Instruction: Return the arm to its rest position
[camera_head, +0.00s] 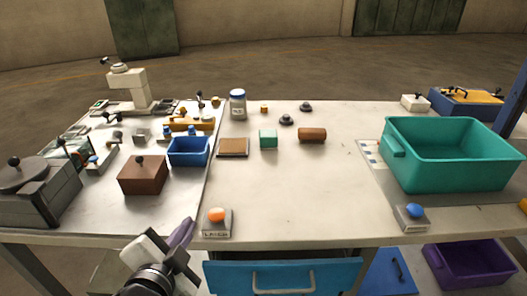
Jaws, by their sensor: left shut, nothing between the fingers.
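My left gripper (178,240) is at the bottom of the head view, in front of the table's near edge and left of the orange button box (217,221). It is shut and empty, and its dark wrist comes up from the bottom edge. It appears apart from every object on the table. My right gripper is not in the head view.
The table (290,200) has free room at its middle front. A teal cube (268,138), a brown cylinder (312,135) and a blue bin (189,151) stand farther back. A brown lidded box (142,176) is at left, a big green bin (455,160) at right. A blue drawer (285,277) is below.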

